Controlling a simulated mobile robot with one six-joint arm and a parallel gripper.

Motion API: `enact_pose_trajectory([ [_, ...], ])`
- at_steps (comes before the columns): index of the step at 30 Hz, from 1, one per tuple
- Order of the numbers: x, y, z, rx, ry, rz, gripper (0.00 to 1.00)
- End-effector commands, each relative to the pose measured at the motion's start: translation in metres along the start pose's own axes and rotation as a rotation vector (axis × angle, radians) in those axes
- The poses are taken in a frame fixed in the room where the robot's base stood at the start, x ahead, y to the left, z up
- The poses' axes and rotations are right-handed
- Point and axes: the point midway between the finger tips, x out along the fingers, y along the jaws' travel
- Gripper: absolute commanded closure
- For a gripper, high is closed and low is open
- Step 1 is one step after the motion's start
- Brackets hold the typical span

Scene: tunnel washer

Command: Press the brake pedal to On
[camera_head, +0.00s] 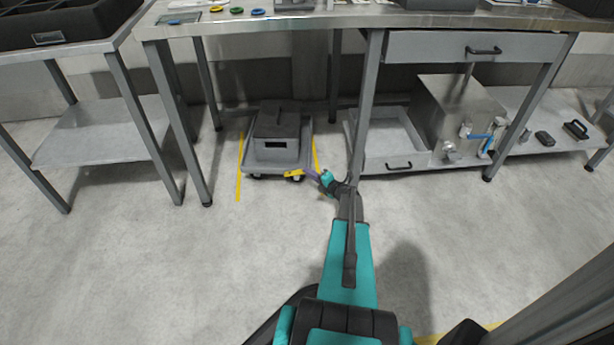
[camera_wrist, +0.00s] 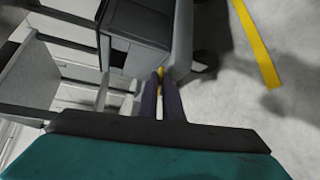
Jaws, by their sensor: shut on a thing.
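A low grey wheeled dolly (camera_head: 262,168) stands on the floor under the table, with a grey lidded box (camera_head: 278,138) on it. The yellow brake pedal (camera_head: 293,173) is at the dolly's front edge, near a caster. My gripper (camera_head: 307,171) reaches it from the right, its dark purple fingers close together at the pedal. In the wrist view, the fingers (camera_wrist: 161,82) are shut on the pedal, and a small yellow part (camera_wrist: 160,71) shows at their tips. The rest of the pedal is hidden there, and I cannot tell its exact tilt.
Yellow floor lines (camera_head: 239,168) run along both sides of the dolly. Table legs (camera_head: 204,180) stand left and right of it. A lower shelf (camera_head: 375,165) at the right holds a metal box (camera_head: 455,110) with a blue-handled valve (camera_head: 480,136). The floor in front is clear.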

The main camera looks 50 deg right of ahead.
Motion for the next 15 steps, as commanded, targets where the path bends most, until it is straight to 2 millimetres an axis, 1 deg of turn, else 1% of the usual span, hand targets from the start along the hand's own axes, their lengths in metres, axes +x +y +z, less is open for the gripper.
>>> enact_pose_trajectory([
  [8, 0.001, -0.011, 0.003, 0.081, -0.002, 0.079, 1.0],
  [15, 0.004, -0.024, 0.001, 0.201, -0.002, 0.2, 1.0],
])
